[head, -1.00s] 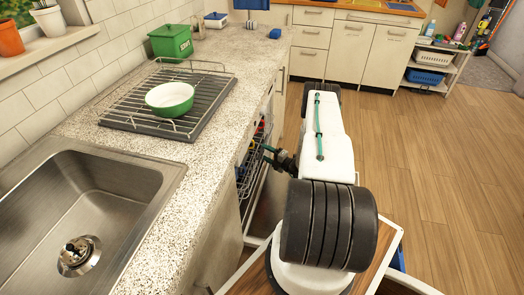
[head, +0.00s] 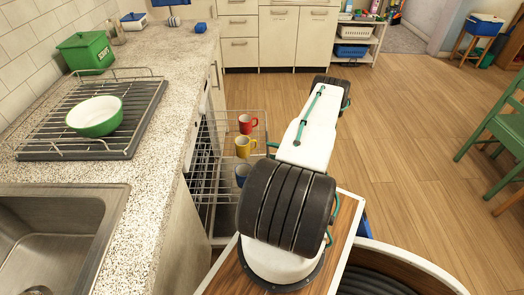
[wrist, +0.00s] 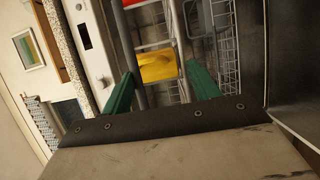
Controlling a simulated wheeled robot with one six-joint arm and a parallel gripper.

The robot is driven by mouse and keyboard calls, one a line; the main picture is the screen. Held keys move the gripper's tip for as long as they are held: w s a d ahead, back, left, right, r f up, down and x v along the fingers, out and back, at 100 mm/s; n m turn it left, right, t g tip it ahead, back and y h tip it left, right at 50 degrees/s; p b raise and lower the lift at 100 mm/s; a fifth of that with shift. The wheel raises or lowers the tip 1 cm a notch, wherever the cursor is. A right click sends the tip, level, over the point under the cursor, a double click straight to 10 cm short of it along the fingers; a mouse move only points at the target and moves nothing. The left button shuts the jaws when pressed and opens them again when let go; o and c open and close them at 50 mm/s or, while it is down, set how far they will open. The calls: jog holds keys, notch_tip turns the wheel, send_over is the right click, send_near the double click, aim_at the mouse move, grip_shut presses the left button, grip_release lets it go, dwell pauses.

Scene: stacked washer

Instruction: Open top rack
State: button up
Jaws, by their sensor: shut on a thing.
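The top rack (head: 228,186) is a wire rack pulled out of the dishwasher under the counter. My gripper is shut on the rack, though the exact contact is unclear. In the head view my arm hides the gripper and part of the rack's near side.
The counter (head: 150,150) with the sink (head: 60,225) runs along the left. A white and green bowl (head: 95,115) sits on a drying rack (head: 50,151). The wooden floor (head: 405,150) to the right is open, with a green chair (head: 492,130) at the far right.

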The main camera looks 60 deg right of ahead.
jog(key=shift+s+d+r, duration=0.15)
jog(key=shift+s+d, duration=0.55)
jog(key=shift+s, duration=0.3)
jog(key=shift+s+d+r, duration=0.15)
jog(key=shift+s+d, duration=0.55)
jog(key=shift+s, duration=0.25)
jog(key=o, duration=1.3)
jog(key=shift+c, duration=0.2)
jog(key=shift+a, duration=0.1)
jog(key=shift+f, duration=0.1)
jog(key=s+d, duration=0.1)
jog(key=s, duration=0.6)
jog(key=shift+s, duration=0.4)
jog(key=shift+d, duration=0.1)
